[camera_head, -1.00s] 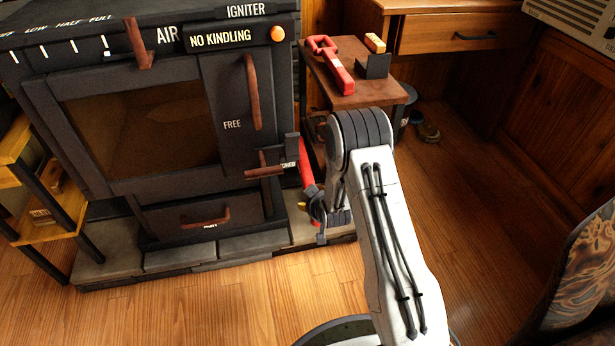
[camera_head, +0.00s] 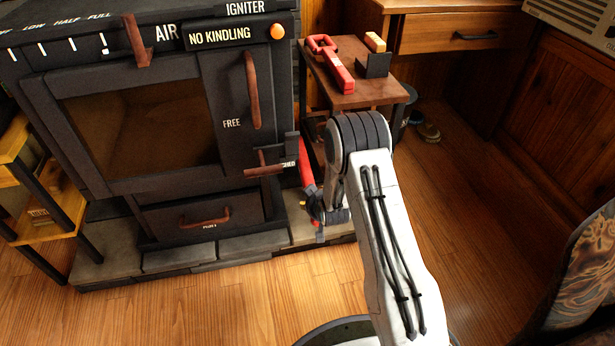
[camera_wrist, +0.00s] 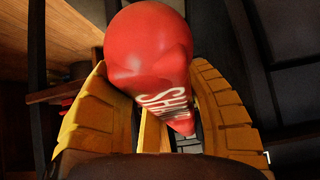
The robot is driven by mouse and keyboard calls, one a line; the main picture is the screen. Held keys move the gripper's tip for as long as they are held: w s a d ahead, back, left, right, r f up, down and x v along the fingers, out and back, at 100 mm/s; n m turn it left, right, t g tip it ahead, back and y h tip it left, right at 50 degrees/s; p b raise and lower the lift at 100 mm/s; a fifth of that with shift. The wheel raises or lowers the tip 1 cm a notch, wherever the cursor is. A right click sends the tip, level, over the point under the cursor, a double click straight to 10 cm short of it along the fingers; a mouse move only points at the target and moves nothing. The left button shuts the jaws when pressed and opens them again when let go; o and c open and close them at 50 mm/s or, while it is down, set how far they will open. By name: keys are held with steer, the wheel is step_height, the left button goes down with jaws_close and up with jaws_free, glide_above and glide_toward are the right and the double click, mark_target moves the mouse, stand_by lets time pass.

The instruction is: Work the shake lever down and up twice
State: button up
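The shake lever (camera_wrist: 148,62) is red with white lettering that begins "SHA". It fills the space between the two yellow fingers of my gripper (camera_wrist: 150,115) in the wrist view. The fingers lie along both sides of it and look shut on it. In the head view the gripper (camera_head: 316,212) is low by the right front corner of the black stove (camera_head: 45,120), partly hidden by my arm. A red bar (camera_head: 305,168) shows just above it. The far end of the lever is hidden.
A small side table (camera_head: 345,101) with a red tool (camera_head: 331,64) stands right of the stove. A yellow shelf (camera_head: 62,212) is at the left. A patterned seat (camera_head: 580,270) is at the lower right. The wooden floor in front is open.

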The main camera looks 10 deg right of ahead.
steer(key=shift+s+f, duration=0.1)
steer(key=c, duration=0.5)
steer(key=shift+s+a+r+g+p, duration=0.15)
steer(key=shift+r+g+p, duration=0.1)
steer(key=shift+r+p, duration=0.4)
steer(key=shift+s+d+r+g+p, duration=0.1)
steer(key=shift+r+g+p, duration=0.2)
steer(key=shift+p, duration=0.5)
steer(key=shift+c, duration=0.2)
steer(key=shift+s+r, duration=0.1)
steer(key=shift+s+r+g+p, duration=0.2)
steer(key=shift+r+g+p, duration=0.5)
steer(key=shift+p, duration=0.8)
steer(key=shift+a+r, duration=0.1)
steer(key=shift+r, duration=0.15)
steer(key=shift+s+r+g+p, duration=0.1)
steer(key=shift+r+g+p, duration=0.15)
steer(key=shift+r+p, duration=0.4)
steer(key=shift+f, duration=0.1)
